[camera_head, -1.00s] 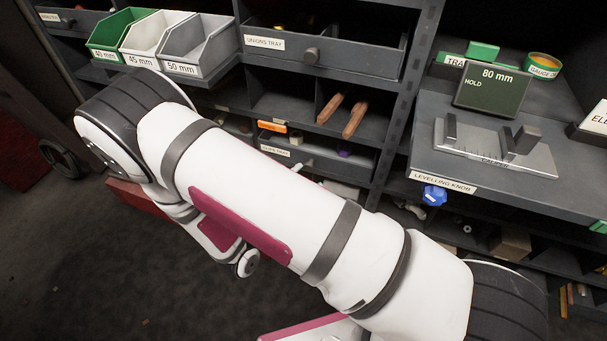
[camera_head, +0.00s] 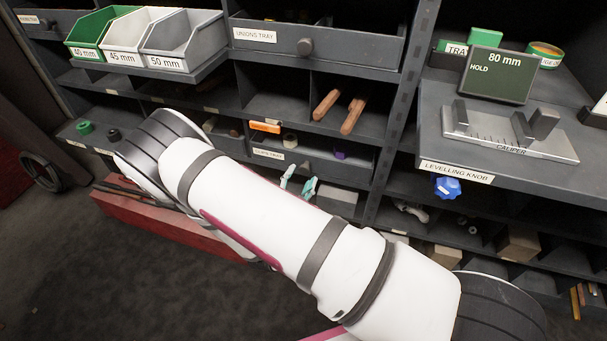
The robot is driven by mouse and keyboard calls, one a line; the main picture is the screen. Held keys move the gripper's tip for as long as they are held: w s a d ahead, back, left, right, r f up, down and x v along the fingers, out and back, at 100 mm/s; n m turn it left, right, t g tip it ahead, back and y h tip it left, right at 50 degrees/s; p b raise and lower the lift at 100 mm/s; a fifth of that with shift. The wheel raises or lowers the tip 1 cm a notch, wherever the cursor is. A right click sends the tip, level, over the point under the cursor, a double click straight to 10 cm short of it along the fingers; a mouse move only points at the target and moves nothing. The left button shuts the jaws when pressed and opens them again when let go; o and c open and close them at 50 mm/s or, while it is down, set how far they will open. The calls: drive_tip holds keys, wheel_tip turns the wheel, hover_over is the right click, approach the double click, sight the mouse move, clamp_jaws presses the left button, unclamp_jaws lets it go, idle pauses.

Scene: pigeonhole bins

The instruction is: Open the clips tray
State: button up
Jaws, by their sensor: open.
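The clips tray (camera_head: 330,170) is a dark grey drawer low in the shelving, with a small white label on its front that is hard to read. A yellow-beige piece and a purple piece show at its top edge. My gripper (camera_head: 299,181) shows two pale teal fingertips, apart with nothing between them, just in front of the tray's front, below and right of the label. I cannot tell whether they touch the tray. My white arm hides the gripper's body and the area below.
The unions tray (camera_head: 345,45) with its round knob is above. Grey, white and green bins (camera_head: 190,45) stand upper left. Brown bars (camera_head: 353,115) lie in the cubby above the clips tray. A ledge with a caliper (camera_head: 510,135) and blue levelling knob (camera_head: 447,187) is right. A red box (camera_head: 150,215) stands lower left.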

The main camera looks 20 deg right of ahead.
sight(303, 172)
drive_tip(key=shift+b+x, duration=0.35)
drive_tip(key=shift+x, duration=1.4)
clamp_jaws()
